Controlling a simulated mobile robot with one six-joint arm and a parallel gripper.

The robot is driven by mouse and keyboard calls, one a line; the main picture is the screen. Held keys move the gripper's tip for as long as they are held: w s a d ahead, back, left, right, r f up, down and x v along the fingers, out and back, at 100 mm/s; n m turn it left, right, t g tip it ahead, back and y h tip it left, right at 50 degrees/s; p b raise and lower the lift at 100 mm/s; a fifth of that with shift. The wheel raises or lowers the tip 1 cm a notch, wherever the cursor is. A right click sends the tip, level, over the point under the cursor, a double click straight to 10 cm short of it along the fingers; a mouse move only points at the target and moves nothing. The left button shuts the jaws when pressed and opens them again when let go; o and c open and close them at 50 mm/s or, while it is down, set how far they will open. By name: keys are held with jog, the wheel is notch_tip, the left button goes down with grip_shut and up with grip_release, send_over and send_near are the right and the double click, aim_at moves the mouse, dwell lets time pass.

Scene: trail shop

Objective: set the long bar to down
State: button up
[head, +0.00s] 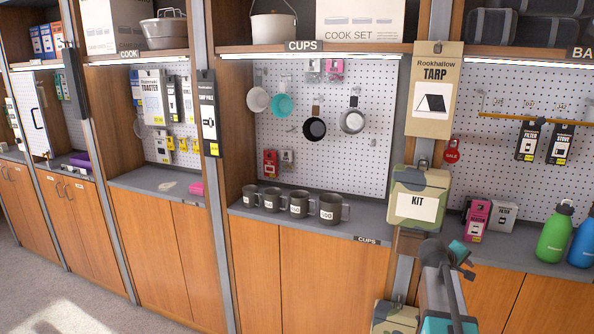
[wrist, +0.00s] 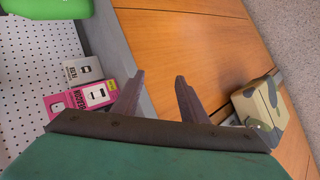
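A long brass-coloured bar (head: 535,118) runs nearly level across the white pegboard at the right of the head view, and its right end is cut off by the frame. It passes in front of the tops of a filter pack (head: 527,141) and a stove pack (head: 563,144). My gripper (head: 446,250) is below and left of the bar, well apart from it, near the shelf's front edge. In the wrist view my gripper (wrist: 158,82) has its two fingers spread with nothing between them. The bar is not in the wrist view.
A camouflage KIT box (head: 421,198) hangs on the post beside my gripper, with another camouflage box (head: 395,319) lower down. Pink (head: 477,220) and grey boxes and green (head: 554,232) and blue bottles stand on the right shelf. Several mugs (head: 298,203) stand left.

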jog(key=s+a+f+m+g+y, duration=0.1)
jog(key=s+a+f+g+y, duration=0.1)
jog(key=s+a+f, duration=0.7)
jog(key=s+a+f+g+y, duration=0.15)
jog(key=a+f, duration=0.25)
jog(key=f, duration=0.9)
jog(key=s+a+f+m+g+y, duration=0.1)
jog(key=s+a+f+g+y, duration=0.1)
jog(key=s+a+f, duration=0.75)
jog(key=s+a+f+g+y, duration=0.1)
jog(key=s+a+f, duration=0.3)
jog(key=s, duration=0.4)
jog(key=s+a+f+m+g+y, duration=0.1)
jog(key=s+a+f+g, duration=0.1)
jog(key=s+a+f, duration=0.2)
jog(key=s+a+f+m+g+y, duration=0.1)
jog(key=s+a+f, duration=0.4)
jog(key=s, duration=0.8)
notch_tip(320, 180, down, 3)
jog(key=shift+s+f+g+y, duration=0.2)
jog(key=shift+s+g+y, duration=0.15)
jog(key=shift+g, duration=0.4)
jog(key=shift+w, duration=0.1)
